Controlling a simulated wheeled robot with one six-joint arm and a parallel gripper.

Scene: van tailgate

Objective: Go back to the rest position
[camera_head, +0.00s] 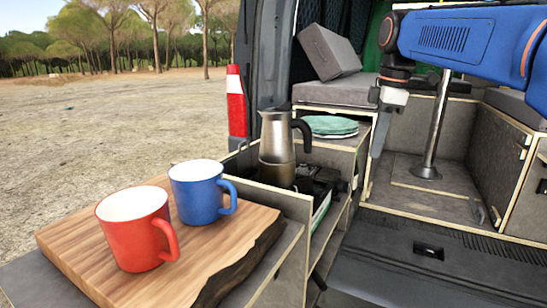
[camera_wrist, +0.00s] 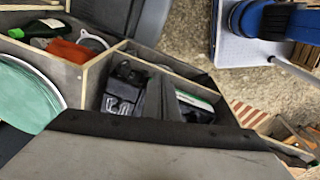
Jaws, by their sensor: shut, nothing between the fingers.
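My gripper (camera_head: 377,148) hangs from the blue arm at the upper right in the head view, pointing down. It is shut and empty, in front of the seat cushions and to the right of the green plates (camera_head: 330,125). It touches nothing that I can make out.
A red mug (camera_head: 134,228) and a blue mug (camera_head: 197,192) stand on a wooden board (camera_head: 80,236). A moka pot (camera_head: 276,150) stands at the stove (camera_head: 318,182). A metal table leg (camera_head: 434,130) rises right of my gripper. Storage compartments (camera_wrist: 95,75) show in the wrist view.

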